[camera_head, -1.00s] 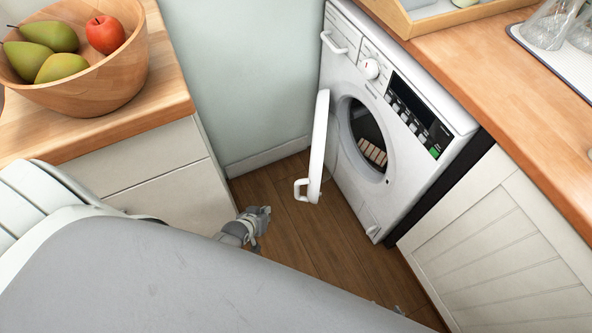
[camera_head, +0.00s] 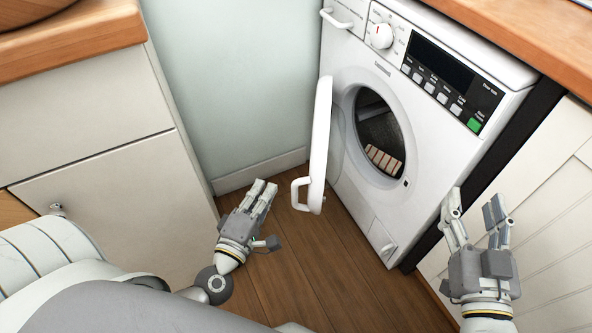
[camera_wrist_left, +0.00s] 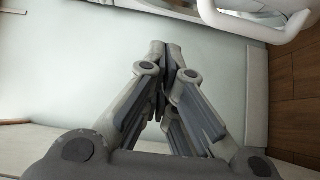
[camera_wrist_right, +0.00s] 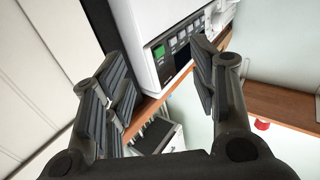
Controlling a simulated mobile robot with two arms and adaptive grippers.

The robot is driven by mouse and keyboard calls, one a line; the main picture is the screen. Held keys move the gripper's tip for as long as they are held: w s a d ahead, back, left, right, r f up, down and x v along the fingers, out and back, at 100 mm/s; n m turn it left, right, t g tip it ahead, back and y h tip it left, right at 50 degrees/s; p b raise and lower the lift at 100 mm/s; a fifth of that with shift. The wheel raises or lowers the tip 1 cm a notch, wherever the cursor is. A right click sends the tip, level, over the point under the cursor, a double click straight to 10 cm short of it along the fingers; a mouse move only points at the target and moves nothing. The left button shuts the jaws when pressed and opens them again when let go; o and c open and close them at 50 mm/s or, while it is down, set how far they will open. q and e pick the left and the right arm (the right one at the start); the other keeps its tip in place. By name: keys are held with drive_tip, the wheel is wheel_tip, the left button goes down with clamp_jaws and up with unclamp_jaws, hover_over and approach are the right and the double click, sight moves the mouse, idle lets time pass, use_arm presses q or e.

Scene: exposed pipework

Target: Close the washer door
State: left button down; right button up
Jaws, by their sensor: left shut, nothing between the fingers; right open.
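The white washer (camera_head: 430,130) stands against the wall with its round opening (camera_head: 380,135) uncovered. Its door (camera_head: 321,135) is swung open and seen nearly edge-on, with a white handle (camera_head: 297,193) at its lower left. My left gripper (camera_head: 262,190) is shut and empty, left of the door handle and apart from it. In the left wrist view its fingertips (camera_wrist_left: 172,50) meet, and the handle (camera_wrist_left: 285,30) shows at the upper right. My right gripper (camera_head: 474,212) is open and empty, in front of the washer's lower right side. In the right wrist view its fingers (camera_wrist_right: 165,75) are spread.
A drawer cabinet (camera_head: 100,130) stands on the left and a panelled white cabinet (camera_head: 560,200) on the right. Wooden floor (camera_head: 320,260) is clear between them. Striped light-coloured items (camera_head: 384,160) lie inside the drum. A wooden worktop (camera_head: 520,30) runs above the washer.

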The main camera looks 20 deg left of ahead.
sight(320, 145)
use_arm(q)
drive_tip(key=w+d, duration=0.3)
drive_tip(key=w, duration=0.8)
drive_tip(key=shift+w+d+r, duration=0.1)
